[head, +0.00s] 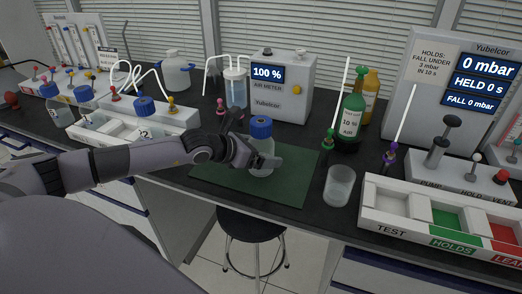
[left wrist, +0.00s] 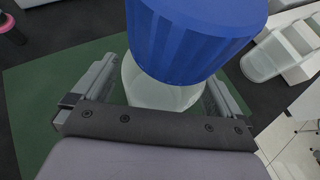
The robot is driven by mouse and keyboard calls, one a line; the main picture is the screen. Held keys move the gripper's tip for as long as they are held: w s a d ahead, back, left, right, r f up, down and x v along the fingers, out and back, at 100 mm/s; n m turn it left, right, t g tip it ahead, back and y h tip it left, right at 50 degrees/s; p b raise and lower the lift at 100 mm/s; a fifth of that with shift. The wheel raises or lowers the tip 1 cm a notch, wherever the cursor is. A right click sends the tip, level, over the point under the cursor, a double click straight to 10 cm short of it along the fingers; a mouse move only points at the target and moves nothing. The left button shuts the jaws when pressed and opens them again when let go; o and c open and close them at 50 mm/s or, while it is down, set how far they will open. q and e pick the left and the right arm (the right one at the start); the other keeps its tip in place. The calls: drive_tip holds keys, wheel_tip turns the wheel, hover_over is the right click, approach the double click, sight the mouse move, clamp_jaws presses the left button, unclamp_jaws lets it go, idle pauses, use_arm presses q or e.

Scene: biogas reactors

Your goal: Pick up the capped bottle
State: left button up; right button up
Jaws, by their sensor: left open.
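The capped bottle (head: 262,160) is clear with a blue cap and stands upright on a dark green mat (head: 297,188). My left gripper (head: 257,160) is at the bottle, its fingers around the body below the cap. In the left wrist view the blue cap (left wrist: 195,35) fills the top middle, and the clear body (left wrist: 160,92) sits between the two fingers of my open left gripper (left wrist: 160,95). Whether the fingers touch the glass cannot be told. My right gripper is not in view.
An empty clear beaker (head: 339,186) stands right of the mat. A white tray (head: 375,215) marked TEST and HOLDS is at the right. The air meter (head: 283,88) and a green bottle (head: 352,122) stand behind.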

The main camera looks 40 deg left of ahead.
use_arm(q)
drive_tip(key=c, duration=1.2)
drive_tip(key=shift+r, duration=0.1)
drive_tip(key=shift+r, duration=0.1)
